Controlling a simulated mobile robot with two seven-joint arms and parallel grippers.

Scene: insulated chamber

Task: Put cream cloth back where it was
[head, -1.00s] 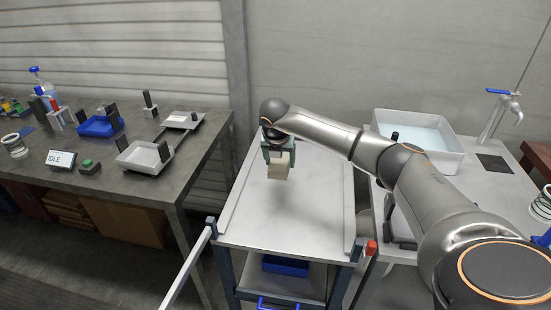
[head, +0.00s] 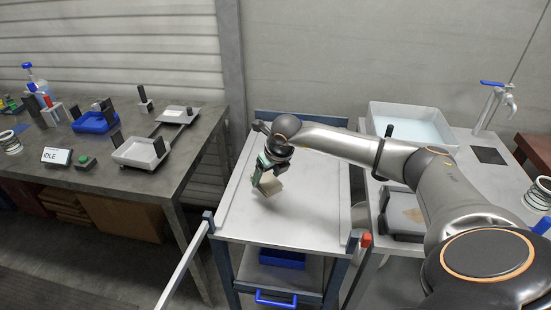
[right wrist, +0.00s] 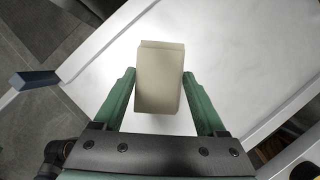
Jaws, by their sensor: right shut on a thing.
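The cream cloth (head: 270,187) shows as a folded cream block above the top of the cart (head: 300,225). My right gripper (head: 263,178) is shut on it. In the right wrist view the cream cloth (right wrist: 160,80) sits between the two green fingers of my right gripper (right wrist: 159,90), with the pale cart top behind it. In the head view the cloth looks tilted, and I cannot tell whether its lower edge touches the cart top. My left gripper is not in view.
A grey table (head: 190,140) at left holds white trays (head: 142,151), a blue tray (head: 95,122) and an IDLE sign (head: 57,156). At right a basin of water (head: 410,128) stands beside a tap (head: 497,100). The cart top around the cloth is clear.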

